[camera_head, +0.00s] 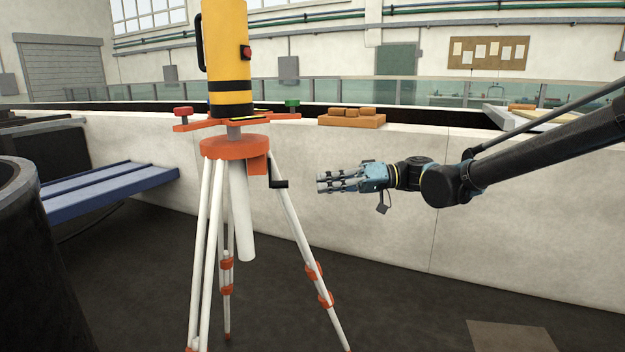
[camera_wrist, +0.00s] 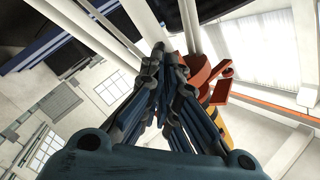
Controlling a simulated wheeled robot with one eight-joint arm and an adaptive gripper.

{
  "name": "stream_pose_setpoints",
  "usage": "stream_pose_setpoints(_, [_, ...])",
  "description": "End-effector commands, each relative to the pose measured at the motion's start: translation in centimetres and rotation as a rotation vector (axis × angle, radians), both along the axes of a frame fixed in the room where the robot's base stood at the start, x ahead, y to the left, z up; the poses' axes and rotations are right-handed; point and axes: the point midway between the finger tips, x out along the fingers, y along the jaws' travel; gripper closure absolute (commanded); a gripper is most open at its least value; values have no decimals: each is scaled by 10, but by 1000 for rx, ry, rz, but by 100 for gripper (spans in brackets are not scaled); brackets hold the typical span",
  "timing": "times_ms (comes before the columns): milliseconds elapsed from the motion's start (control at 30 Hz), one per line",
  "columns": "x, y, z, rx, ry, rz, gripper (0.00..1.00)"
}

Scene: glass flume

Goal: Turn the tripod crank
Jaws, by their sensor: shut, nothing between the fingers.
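The tripod (camera_head: 235,147) stands upright on white legs, with an orange head and a yellow and black instrument (camera_head: 228,60) on top. Its black crank (camera_head: 277,184) sticks out at the right side of the head, below an orange block. My gripper (camera_head: 321,182) is shut and empty, a short gap to the right of the crank at about its height, fingers pointing left. In the wrist view my gripper (camera_wrist: 168,52) has its fingers together, and the orange tripod head (camera_wrist: 204,72) lies to the right of them. I cannot make out the crank there.
A blue bench (camera_head: 110,190) and a dark round tank (camera_head: 30,260) are at the left. The space between gripper and tripod is clear.

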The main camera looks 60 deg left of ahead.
Motion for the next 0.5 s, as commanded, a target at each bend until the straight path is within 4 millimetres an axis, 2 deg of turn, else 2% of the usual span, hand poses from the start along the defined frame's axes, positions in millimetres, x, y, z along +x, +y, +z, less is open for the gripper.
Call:
stream_pose_setpoints(33, [-11, -2, 4, 25, -61, -6, 100])
stream_pose_setpoints(200, [-42, -10, 16, 172, -376, -35, 100])
stream_pose_setpoints(367, [-61, -24, 34, 347, -691, -31, 100])
stream_pose_setpoints(500, [-72, -41, 57, 524, -966, -5, 100])
